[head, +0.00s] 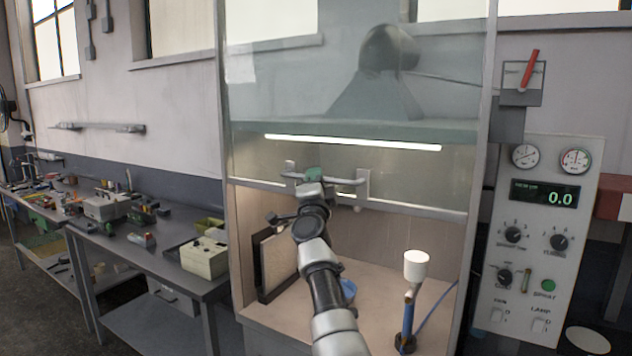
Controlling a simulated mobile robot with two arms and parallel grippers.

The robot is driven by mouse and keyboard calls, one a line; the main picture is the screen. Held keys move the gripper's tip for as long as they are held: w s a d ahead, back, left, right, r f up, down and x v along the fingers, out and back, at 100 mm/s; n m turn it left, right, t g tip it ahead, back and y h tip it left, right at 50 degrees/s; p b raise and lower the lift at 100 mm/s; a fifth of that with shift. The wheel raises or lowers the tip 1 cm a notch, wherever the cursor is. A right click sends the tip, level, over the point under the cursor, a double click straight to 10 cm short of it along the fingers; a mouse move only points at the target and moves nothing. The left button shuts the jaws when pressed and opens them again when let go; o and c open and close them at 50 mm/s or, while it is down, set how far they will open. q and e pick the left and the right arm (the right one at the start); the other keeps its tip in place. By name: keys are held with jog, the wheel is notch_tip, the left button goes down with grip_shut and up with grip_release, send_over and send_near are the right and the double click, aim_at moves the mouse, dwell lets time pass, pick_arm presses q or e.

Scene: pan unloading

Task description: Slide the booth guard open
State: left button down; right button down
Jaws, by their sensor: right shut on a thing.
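The booth guard (420,200) is a clear pane with a metal bottom edge across the front of the spray booth. Its bottom edge sits partway up, with the booth's lower part open beneath it. A horizontal handle (350,181) is fixed near the pane's lower edge. My right gripper (314,174) is at the left half of this handle and is shut on it. The fingertips are partly hidden by the wrist. My left gripper is not in view.
Inside the booth are a spray gun with a white cup (416,265) on a stand and a framed filter (275,262). A control panel (540,240) stands at right. A cluttered workbench (150,228) is at left.

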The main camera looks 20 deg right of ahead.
jog(key=c, duration=1.1)
grip_release()
jog(key=shift+c, duration=0.2)
jog(key=p+v, duration=0.3)
jog(key=v, duration=0.8)
jog(key=shift+p, duration=0.35)
jog(key=shift+w, duration=0.1)
